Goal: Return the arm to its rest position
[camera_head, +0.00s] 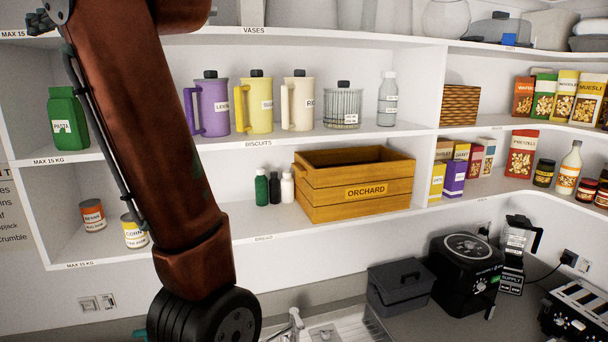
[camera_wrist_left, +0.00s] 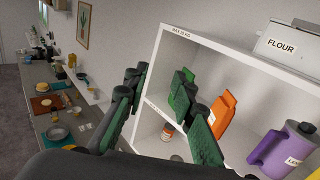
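My left arm (camera_head: 140,120) crosses the left part of the head view, reddish brown, from a black joint at the bottom up to the top edge. A small part of my left gripper (camera_head: 54,12) shows in the top left corner, in front of the shelf unit. In the left wrist view my left gripper (camera_wrist_left: 169,92) has its two green-padded fingers spread apart, with nothing held between them. My right gripper is in neither view.
White shelves (camera_head: 340,140) hold jugs (camera_head: 210,104), a wooden Orchard crate (camera_head: 355,188) and tins (camera_head: 92,215). A counter (camera_head: 405,325) with appliances lies below. In the wrist view, a flour box (camera_wrist_left: 287,45) tops the unit and another counter (camera_wrist_left: 55,125) runs along the left.

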